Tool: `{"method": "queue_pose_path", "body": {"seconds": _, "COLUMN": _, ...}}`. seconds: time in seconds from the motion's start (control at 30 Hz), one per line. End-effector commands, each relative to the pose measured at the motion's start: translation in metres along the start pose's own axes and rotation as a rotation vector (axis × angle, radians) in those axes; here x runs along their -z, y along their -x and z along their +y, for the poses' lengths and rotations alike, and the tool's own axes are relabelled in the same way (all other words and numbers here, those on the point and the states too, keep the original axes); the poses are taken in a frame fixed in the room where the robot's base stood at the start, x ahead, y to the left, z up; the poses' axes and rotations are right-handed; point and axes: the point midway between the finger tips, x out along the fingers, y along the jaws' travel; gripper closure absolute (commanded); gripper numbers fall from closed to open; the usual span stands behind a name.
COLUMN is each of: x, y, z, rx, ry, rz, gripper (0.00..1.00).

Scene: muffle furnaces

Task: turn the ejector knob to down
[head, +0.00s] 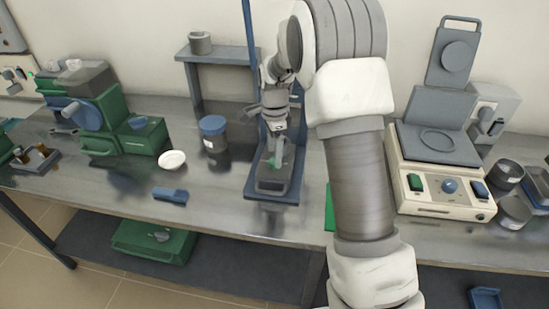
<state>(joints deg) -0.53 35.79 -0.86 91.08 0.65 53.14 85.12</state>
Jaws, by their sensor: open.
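No part is legibly labelled as the ejector knob, so I cannot tell which one it is. A round blue knob (450,186) sits on the front of the beige machine at the right, between a green switch and a blue switch. My gripper (275,122) points down over the blue upright stand (272,196) at the middle of the bench. It is open, but its fingertips are small and hard to make out. Below it is a dark grey block (272,178) with a small green part on top. Contact between them cannot be judged.
My arm crosses the picture right of the stand and hides the bench behind it. A green machine (125,130) stands left. A blue-lidded jar (213,132), white dish (172,160) and blue piece (171,195) lie between. A grey shelf (212,57) rises behind.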

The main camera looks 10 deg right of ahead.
Motion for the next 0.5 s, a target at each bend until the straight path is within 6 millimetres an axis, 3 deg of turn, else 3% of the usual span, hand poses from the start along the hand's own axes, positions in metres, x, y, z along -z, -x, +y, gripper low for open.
{"method": "queue_pose_path", "body": {"seconds": 0.2, "x": 0.0, "y": -0.019, "z": 0.0, "rx": -0.001, "ry": 0.001, "rz": 0.0, "gripper": 0.26}}
{"method": "queue_pose_path", "body": {"seconds": 0.5, "x": 0.0, "y": -0.021, "z": 0.0, "rx": 0.0, "ry": 0.001, "rz": 0.0, "gripper": 0.26}}
